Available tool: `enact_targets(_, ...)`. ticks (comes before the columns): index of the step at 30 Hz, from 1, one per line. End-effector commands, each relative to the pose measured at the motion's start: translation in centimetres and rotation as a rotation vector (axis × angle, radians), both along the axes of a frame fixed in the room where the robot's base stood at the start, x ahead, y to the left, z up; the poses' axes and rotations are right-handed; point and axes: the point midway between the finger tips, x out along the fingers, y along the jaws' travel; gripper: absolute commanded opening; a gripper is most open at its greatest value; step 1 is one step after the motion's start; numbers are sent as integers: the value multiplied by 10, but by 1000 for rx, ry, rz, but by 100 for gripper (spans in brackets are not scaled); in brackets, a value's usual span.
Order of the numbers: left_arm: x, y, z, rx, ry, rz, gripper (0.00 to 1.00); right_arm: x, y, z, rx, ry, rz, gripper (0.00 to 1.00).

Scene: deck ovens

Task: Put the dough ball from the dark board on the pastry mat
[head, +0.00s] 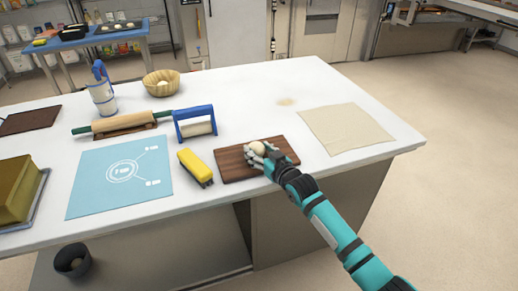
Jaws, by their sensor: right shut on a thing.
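The dough ball (257,148) is small, round and pale. It is at the dark wooden board (232,166) near the front edge of the white counter. My right gripper (260,152) is shut on the dough ball, over the board; I cannot tell whether the ball still touches the wood. The blue pastry mat (119,176), with a white printed pattern, lies flat to the left of the board. My left gripper is not in view.
A yellow tool (195,167) stands between mat and board. A blue-framed tool (195,122) and a rolling pin (122,123) lie behind. A beige cloth (346,129) lies at right. A yellow-brown block (18,187) stands left of the mat. The mat's surface is clear.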

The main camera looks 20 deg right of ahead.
Motion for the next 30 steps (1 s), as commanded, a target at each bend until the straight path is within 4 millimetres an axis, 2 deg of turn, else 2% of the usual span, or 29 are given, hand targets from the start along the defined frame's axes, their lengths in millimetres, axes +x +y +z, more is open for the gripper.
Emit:
enact_targets(11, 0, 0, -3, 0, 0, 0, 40, -1, 0, -6, 0, 0, 1, 19)
enact_targets(12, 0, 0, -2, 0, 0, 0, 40, -1, 0, -5, 0, 1, 1, 58)
enact_targets(16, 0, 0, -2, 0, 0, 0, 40, -1, 0, -5, 0, 1, 0, 75)
enact_targets(24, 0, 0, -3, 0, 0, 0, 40, -1, 0, -5, 0, 1, 0, 76)
enact_targets(28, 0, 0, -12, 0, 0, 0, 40, 0, 0, -9, 0, 1, 0, 76)
enact_targets(30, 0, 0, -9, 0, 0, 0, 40, -11, -2, -6, 0, 2, 1, 76)
